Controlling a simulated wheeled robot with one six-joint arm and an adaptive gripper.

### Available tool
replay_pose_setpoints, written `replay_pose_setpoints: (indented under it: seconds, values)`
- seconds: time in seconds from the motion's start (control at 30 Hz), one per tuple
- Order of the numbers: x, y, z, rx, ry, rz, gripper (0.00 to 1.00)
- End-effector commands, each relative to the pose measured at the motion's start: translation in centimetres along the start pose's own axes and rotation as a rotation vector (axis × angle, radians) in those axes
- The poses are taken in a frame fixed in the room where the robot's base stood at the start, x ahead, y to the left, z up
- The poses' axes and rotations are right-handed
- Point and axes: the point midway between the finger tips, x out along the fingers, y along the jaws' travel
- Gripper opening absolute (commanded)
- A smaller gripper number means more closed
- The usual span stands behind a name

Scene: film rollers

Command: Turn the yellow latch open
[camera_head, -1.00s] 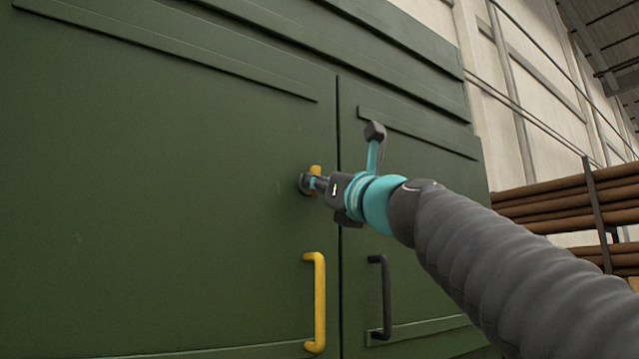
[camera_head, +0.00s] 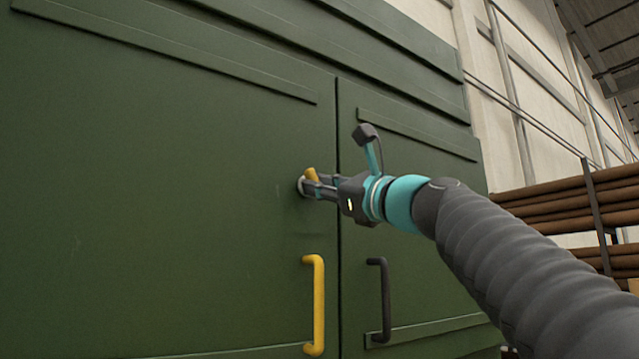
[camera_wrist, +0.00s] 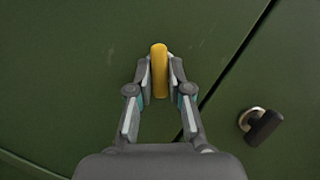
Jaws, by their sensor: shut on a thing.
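The yellow latch (camera_head: 312,175) is on the left door of the green cabinet, close to the seam between the doors. In the head view its top leans a little to the left, and its lower part is hidden by my fingers. In the wrist view the latch (camera_wrist: 159,70) stands between the two fingertips. My gripper (camera_wrist: 159,80) is shut on the latch, one finger on each side; in the head view it (camera_head: 314,187) reaches in from the right.
A yellow handle (camera_head: 318,305) is below the latch on the left door (camera_head: 160,200). A black handle (camera_head: 384,300) is on the right door (camera_head: 410,180). Stacked brown rolls (camera_head: 550,205) stand on a rack at the right. A dark knob (camera_wrist: 262,127) shows in the wrist view.

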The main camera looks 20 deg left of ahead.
Motion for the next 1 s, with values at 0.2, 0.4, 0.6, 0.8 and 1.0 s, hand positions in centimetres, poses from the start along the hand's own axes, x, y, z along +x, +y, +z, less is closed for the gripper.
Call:
replay_pose_setpoints:
  seconds: [0.2, 0.4, 0.6, 0.8, 1.0]
  values:
    - [0.13, -0.42, 0.19, -0.188, 0.002, 0.079, 0.0]
    - [0.15, -0.53, 0.28, -0.364, 0.001, 0.152, 0.0]
    - [0.15, -0.58, 0.23, -0.534, 0.0, 0.222, 0.0]
    - [0.13, -0.56, 0.21, -0.679, -0.001, 0.282, 0.0]
    - [0.13, -0.59, 0.16, -0.776, 0.001, 0.322, 0.0]
